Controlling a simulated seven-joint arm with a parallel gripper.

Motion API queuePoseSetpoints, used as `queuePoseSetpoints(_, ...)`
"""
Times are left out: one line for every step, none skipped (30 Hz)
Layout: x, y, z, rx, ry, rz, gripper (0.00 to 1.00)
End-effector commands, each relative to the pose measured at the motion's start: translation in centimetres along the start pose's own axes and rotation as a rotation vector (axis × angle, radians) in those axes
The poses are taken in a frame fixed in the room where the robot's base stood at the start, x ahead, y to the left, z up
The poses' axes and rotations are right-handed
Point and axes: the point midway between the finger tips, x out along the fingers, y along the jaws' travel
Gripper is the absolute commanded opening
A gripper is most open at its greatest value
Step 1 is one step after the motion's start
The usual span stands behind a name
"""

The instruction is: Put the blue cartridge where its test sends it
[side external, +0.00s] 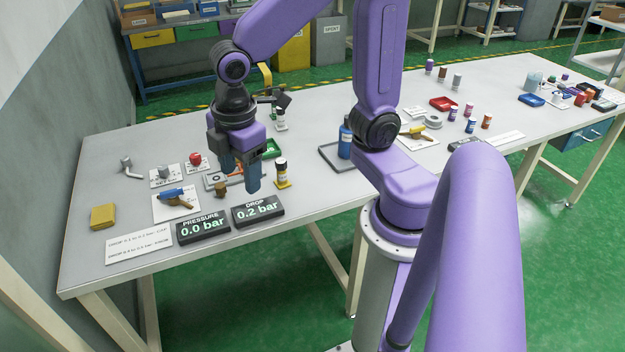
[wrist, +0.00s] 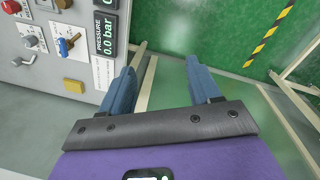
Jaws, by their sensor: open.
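A blue bottle-like cylinder (side external: 345,142) with a dark top stands on a dark grey tray (side external: 328,158), partly hidden by my arm; I cannot tell if it is the blue cartridge. My gripper (side external: 240,178) is open over the front of the bench, to the left of that cylinder. In the wrist view my gripper (wrist: 161,72) has nothing between its fingers. The pressure display (side external: 203,227) reads 0.0 bar and the drop display (side external: 258,210) reads 0.2 bar. A white card (side external: 139,245) has two lines about drop; their figures are too small to read surely.
A blue-handled valve (side external: 172,194), a red knob (side external: 195,158) and a yellow block (side external: 103,217) are at left. Several small bottles stand far right.

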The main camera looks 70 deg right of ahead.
Motion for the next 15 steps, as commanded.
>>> queuePoseSetpoints(-0.3, -2.3, 1.0, 0.010, 0.012, -0.013, 0.62)
queuePoseSetpoints(-0.4, -3.5, 1.5, 0.020, 0.016, -0.022, 0.62)
queuePoseSetpoints(-0.5, -4.9, 2.3, 0.036, 0.021, -0.034, 0.62)
queuePoseSetpoints(-0.5, -5.9, 2.8, 0.045, 0.023, -0.042, 0.62)
queuePoseSetpoints(-0.5, -6.8, 3.4, 0.054, 0.025, -0.050, 0.62)
queuePoseSetpoints(-0.5, -7.9, 4.1, 0.067, 0.027, -0.060, 0.62)
queuePoseSetpoints(-0.4, -8.5, 4.6, 0.074, 0.027, -0.066, 0.62)
queuePoseSetpoints(-0.4, -9.1, 5.0, 0.081, 0.028, -0.072, 0.62)
queuePoseSetpoints(-0.4, -9.8, 5.5, 0.090, 0.028, -0.080, 0.62)
queuePoseSetpoints(-0.3, -10.2, 5.9, 0.095, 0.028, -0.084, 0.62)
queuePoseSetpoints(-0.3, -10.5, 6.2, 0.100, 0.027, -0.087, 0.62)
queuePoseSetpoints(-0.3, -10.8, 6.4, 0.104, 0.027, -0.090, 0.62)
queuePoseSetpoints(-0.2, -11.0, 6.6, 0.107, 0.026, -0.092, 0.62)
queuePoseSetpoints(-0.2, -11.1, 6.7, 0.108, 0.026, -0.094, 0.62)
queuePoseSetpoints(-0.2, -11.2, 6.8, 0.110, 0.026, -0.095, 0.62)
